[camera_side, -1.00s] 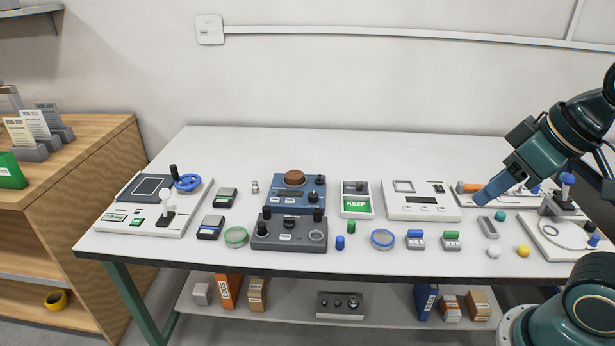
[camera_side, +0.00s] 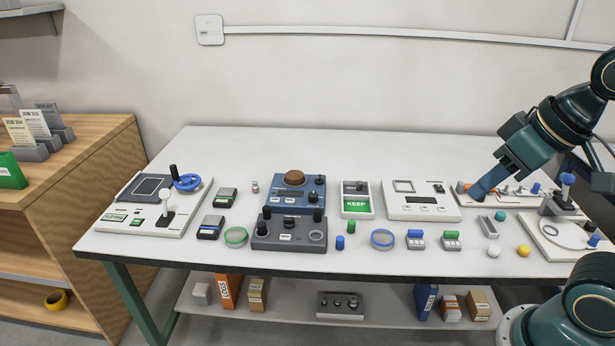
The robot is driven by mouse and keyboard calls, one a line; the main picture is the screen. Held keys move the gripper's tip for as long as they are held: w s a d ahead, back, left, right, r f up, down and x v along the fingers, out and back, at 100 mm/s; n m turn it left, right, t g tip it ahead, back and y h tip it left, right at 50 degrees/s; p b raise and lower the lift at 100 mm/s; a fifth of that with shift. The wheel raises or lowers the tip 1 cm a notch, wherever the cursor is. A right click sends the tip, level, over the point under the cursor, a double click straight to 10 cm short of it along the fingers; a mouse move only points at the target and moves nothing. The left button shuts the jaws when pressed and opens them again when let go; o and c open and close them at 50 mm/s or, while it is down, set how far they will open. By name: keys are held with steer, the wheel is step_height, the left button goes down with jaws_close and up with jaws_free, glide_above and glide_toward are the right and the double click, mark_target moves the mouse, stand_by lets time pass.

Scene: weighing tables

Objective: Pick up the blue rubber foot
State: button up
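My gripper (camera_side: 478,196) points down and left over the long white tray at the right of the table. Its dark blue fingers are seen edge-on, so their gap does not show, and no held thing is visible. I cannot tell for sure which piece is the blue rubber foot. Small blue pieces include a short blue cylinder (camera_side: 339,242) at the front middle, a blue piece (camera_side: 536,188) on the tray to the right of my gripper, and another blue piece (camera_side: 593,240) at the far right.
A white ball-like piece (camera_side: 493,252), a yellow one (camera_side: 523,251) and a teal one (camera_side: 500,216) lie in front of my gripper. A white panel device (camera_side: 420,208) stands left of it. Several instruments fill the front; the back of the table (camera_side: 320,150) is clear.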

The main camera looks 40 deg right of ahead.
steer(key=w+m+g, duration=0.1)
steer(key=w+m, duration=0.4)
steer(key=w, duration=0.4)
steer(key=m+g+y, duration=0.3)
steer(key=m, duration=0.5)
glide_above(341, 238)
steer(key=s+d, duration=0.3)
steer(key=s, duration=0.2)
step_height(341, 238, down, 10)
steer(key=r, duration=0.1)
steer(key=shift+w+a+f+m+g+y, duration=0.2)
steer(key=shift+w+f+m, duration=0.7)
steer(key=shift+f, duration=2.05)
steer(key=shift+w+f+m+g+y, duration=0.25)
steer(key=shift+w+f+m, duration=0.65)
steer(key=shift+f, duration=2)
steer(key=shift+w+a+f+m+g+y, duration=0.1)
steer(key=shift+w+f+m+y, duration=0.5)
steer(key=shift+f, duration=2.35)
steer(key=shift+w+m+h, duration=0.2)
steer(key=shift+m+h, duration=0.05)
steer(key=shift+m, duration=0.05)
steer(key=shift+x, duration=2.6)
steer(key=shift+s+a+r, duration=0.1)
steer(key=shift+a, duration=0.1)
